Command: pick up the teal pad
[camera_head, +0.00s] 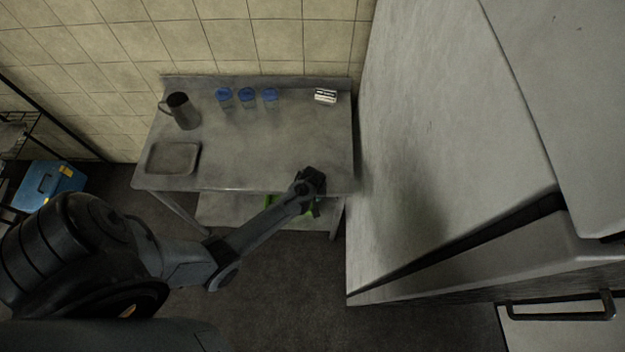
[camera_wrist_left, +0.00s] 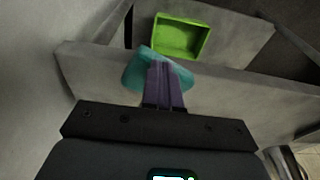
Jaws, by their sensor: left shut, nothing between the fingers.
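The teal pad (camera_wrist_left: 134,76) shows in the left wrist view, at the edge of the grey table top. It lies behind my left gripper's purple fingers, which cover its middle; teal shows on both sides of them. My left gripper (camera_wrist_left: 163,84) is shut with nothing between its fingers. Whether the fingertips touch the pad I cannot tell. In the head view my left gripper (camera_head: 313,183) is at the table's front right edge, and the pad is hidden there by the gripper. My right gripper is not in view.
The grey table (camera_head: 240,155) holds a jug (camera_head: 182,110), a shallow tray (camera_head: 173,158), three blue-lidded jars (camera_head: 247,97) and a small white box (camera_head: 326,96). A green bin (camera_wrist_left: 181,38) sits on the lower shelf. A large grey oven body (camera_head: 430,130) stands close on the right.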

